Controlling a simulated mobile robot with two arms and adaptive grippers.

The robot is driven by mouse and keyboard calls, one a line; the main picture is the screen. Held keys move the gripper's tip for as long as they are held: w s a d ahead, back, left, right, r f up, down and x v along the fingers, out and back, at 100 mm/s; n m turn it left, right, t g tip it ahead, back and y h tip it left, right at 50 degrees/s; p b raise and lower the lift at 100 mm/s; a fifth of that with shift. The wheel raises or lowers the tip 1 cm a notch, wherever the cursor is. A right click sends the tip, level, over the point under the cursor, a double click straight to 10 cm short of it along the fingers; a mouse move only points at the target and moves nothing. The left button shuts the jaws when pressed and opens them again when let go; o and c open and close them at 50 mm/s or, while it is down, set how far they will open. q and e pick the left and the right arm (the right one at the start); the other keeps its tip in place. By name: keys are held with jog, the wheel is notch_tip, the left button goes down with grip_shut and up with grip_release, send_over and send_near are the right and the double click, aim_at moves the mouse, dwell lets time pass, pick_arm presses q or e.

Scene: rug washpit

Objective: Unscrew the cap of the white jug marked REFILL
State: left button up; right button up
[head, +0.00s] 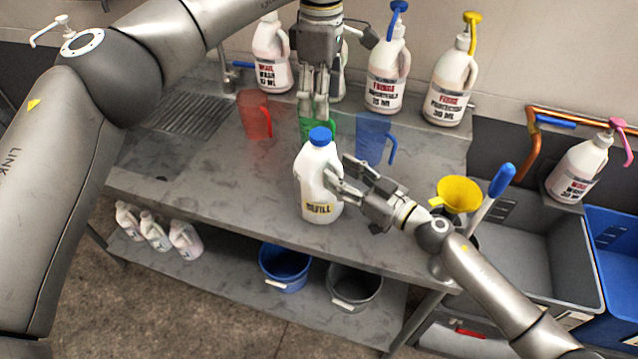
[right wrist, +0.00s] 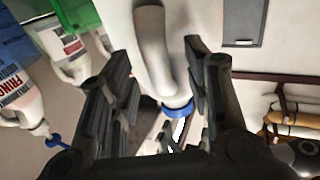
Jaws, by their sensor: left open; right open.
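The white jug marked REFILL (head: 313,184) stands upright on the grey bench, its blue cap (head: 320,136) on its neck. In the right wrist view its pale handle (right wrist: 153,50) and blue cap (right wrist: 178,107) appear upside down. My left gripper (head: 314,116) points down just above and behind the cap in the head view, open and empty. My right gripper (head: 339,172) is open at the jug's right side. In the right wrist view its fingers (right wrist: 160,95) stand on either side of the handle; contact cannot be told.
Red (head: 254,115), green (head: 304,128) and blue (head: 373,138) measuring jugs stand behind. Pump bottles (head: 386,80) line the wall. The bench's left front is clear.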

jog(key=shift+c, duration=0.4)
jog(key=shift+c, duration=1.1)
grip_shut()
